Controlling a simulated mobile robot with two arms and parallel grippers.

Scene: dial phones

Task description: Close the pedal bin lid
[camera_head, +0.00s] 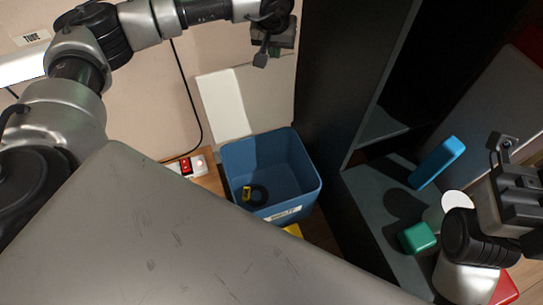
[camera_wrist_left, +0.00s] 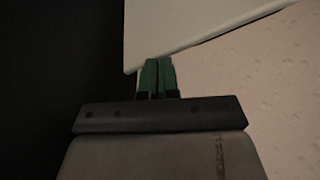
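The pedal bin (camera_head: 299,165) is a blue open box on the floor, with a dark ring and a small yellow item inside. Its white lid (camera_head: 222,103) stands raised at the back, near the wall. My left gripper (camera_head: 262,56) is above the lid's upper right part. In the left wrist view its green fingers (camera_wrist_left: 157,78) are together with nothing visible between them, close to the lid's edge (camera_wrist_left: 195,28); I cannot tell if they touch. My right gripper (camera_head: 505,148) is at the right edge, away from the bin; its fingers are unclear.
A dark cabinet (camera_head: 335,75) stands right of the bin. A shelf there holds a blue block (camera_head: 437,162), a green block (camera_head: 417,238) and a white round item (camera_head: 456,200). A power strip (camera_head: 187,166) lies left of the bin. A grey surface (camera_head: 190,235) fills the foreground.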

